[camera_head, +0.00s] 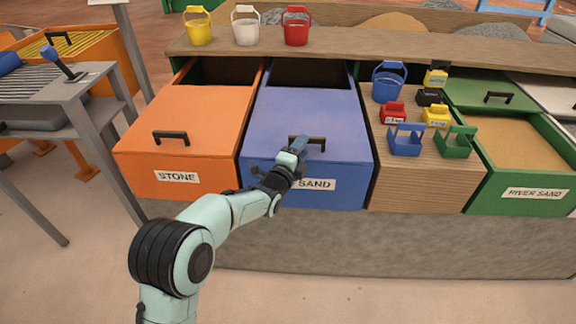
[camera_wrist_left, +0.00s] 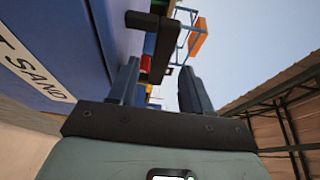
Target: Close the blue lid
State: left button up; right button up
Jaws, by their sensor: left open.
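The blue lid (camera_head: 335,122) lies over the front of the blue bin, with a dark opening (camera_head: 308,72) behind it. Its black handle (camera_head: 318,139) stands up near the front of the lid. My left gripper (camera_head: 298,148) is open at the handle and covers part of it. In the left wrist view the fingers of my left gripper (camera_wrist_left: 157,78) stand apart, and the handle (camera_wrist_left: 160,62) shows between and beyond them. I cannot tell whether they touch it. The lid also shows at the left of that view (camera_wrist_left: 75,30). My right gripper is not in view.
An orange lid (camera_head: 200,115) lies left of the blue one. A wooden counter with several small boxes and a blue bucket (camera_head: 388,82) stands to the right. Yellow, white and red buckets (camera_head: 296,26) sit on the back shelf (camera_head: 340,42). The ground in front is clear.

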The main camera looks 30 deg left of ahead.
pick_arm(q)
jog(key=s+p, duration=0.1)
jog(key=s, duration=0.9)
jog(key=shift+s+d, duration=0.3)
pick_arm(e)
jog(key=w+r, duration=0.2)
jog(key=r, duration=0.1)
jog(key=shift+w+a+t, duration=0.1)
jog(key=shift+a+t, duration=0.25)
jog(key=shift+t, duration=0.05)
